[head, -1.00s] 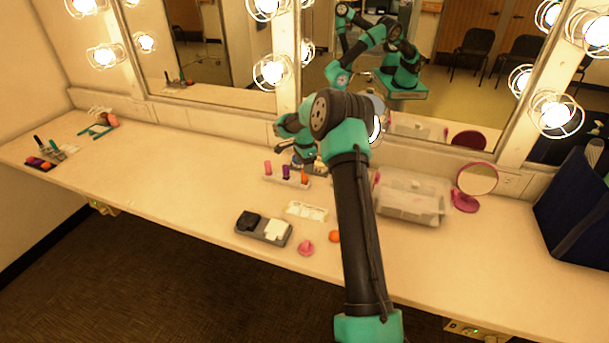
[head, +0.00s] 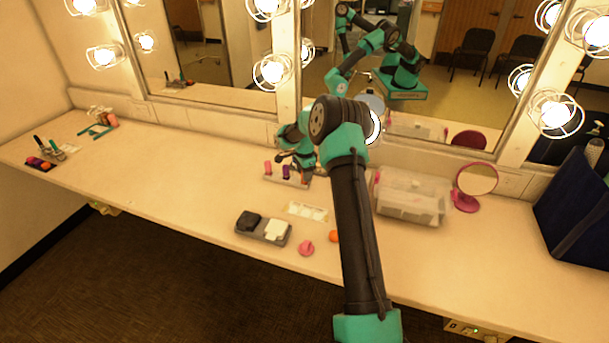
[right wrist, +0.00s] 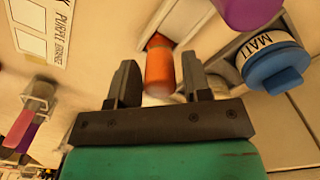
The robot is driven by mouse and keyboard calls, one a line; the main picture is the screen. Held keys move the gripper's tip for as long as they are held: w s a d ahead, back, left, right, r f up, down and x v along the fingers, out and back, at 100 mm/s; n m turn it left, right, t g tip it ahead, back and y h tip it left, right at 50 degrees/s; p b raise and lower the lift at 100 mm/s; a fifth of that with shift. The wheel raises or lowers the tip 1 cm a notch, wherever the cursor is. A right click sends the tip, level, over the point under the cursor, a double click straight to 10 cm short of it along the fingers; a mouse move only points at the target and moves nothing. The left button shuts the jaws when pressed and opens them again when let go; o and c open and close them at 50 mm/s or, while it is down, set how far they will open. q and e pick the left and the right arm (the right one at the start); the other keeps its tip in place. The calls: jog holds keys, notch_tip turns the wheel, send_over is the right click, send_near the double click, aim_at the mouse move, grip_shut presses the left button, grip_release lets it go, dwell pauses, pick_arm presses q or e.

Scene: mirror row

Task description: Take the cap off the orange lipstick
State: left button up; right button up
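The orange lipstick (right wrist: 160,68) stands in a rack, between my right gripper's two fingers in the right wrist view. My right gripper (right wrist: 159,62) is open, with one finger on each side and a gap visible beside the lipstick. In the head view my right gripper (head: 297,165) is down over the right end of the pale rack (head: 276,181) and hides the orange lipstick. A pink lipstick (head: 268,168) and a purple lipstick (head: 286,172) stand in the same rack; the purple one (right wrist: 247,10) shows close by in the wrist view. My left gripper is not in view.
A blue-lidded jar (right wrist: 270,62) is close to the right finger in the wrist view. A clear box (head: 410,200) and pink mirror (head: 466,202) stand right.

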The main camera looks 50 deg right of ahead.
jog(key=c, duration=0.6)
jog(key=shift+r, duration=0.1)
jog(key=shift+r, duration=1.45)
jog(key=shift+s+a+r, duration=0.1)
jog(key=shift+r, duration=0.2)
jog(key=s+a, duration=0.3)
jog(key=a, duration=0.1)
jog(key=s+a+r, duration=0.1)
jog(key=s+a, duration=0.6)
jog(key=a, duration=0.1)
jog(key=shift+s+r, duration=0.15)
jog(key=shift+s, duration=0.05)
jog(key=shift+d+r, duration=0.1)
jog(key=shift+r, duration=2.15)
